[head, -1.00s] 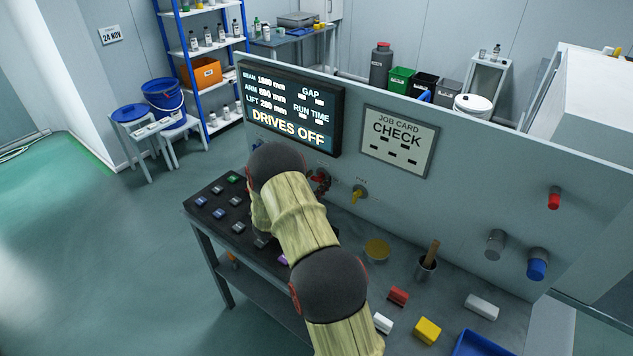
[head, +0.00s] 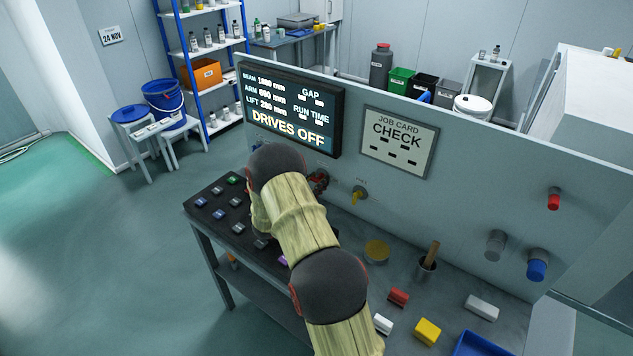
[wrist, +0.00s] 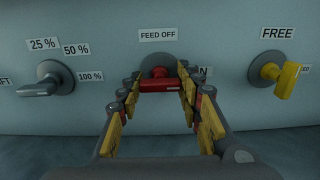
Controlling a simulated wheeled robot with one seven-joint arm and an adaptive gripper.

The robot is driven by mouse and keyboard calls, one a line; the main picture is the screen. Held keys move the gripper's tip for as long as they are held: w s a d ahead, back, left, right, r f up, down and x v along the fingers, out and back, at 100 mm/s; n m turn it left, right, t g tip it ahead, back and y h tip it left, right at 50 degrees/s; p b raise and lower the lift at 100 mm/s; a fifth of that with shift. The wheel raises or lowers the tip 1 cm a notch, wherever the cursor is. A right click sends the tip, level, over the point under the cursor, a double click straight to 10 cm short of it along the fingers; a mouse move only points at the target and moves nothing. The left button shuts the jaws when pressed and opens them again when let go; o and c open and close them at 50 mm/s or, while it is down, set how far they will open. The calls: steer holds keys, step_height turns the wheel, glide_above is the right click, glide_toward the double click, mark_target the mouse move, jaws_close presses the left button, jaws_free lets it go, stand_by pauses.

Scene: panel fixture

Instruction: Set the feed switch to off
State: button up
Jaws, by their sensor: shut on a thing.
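The feed switch is a red handle (wrist: 158,85) on a round grey base in the wrist view, below the FEED OFF label (wrist: 157,34). A second label (wrist: 205,71), right of it, is mostly hidden and shows only an N. My gripper (wrist: 160,88) is shut on the red handle, with a yellow-padded finger at each side. In the head view part of the red switch (head: 319,180) shows beside my arm, which hides my gripper.
A grey selector (wrist: 47,87) with percent labels sits left of the switch. A yellow switch (wrist: 280,77) under a FREE label sits right. The panel's screen (head: 290,108) reads DRIVES OFF. Below are a button console (head: 222,205) and loose blocks (head: 427,331) on the bench.

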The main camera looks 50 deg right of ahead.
steer(key=shift+r+n+p, duration=0.1)
steer(key=shift+n+p, duration=0.2)
steer(key=shift+p, duration=0.05)
steer(key=n+p, duration=0.2)
steer(key=n, duration=0.1)
steer(key=shift+r, duration=0.1)
steer(key=n+p, duration=0.3)
steer(key=n, duration=0.2)
steer(key=n+p, duration=0.2)
steer(key=n, duration=0.3)
steer(key=shift+p, duration=0.4)
steer(key=n+p, duration=0.1)
steer(key=n, duration=0.3)
steer(key=shift+p, duration=0.3)
steer(key=shift+n, duration=0.3)
steer(key=o, duration=1.2)
steer(key=shift+f, duration=0.2)
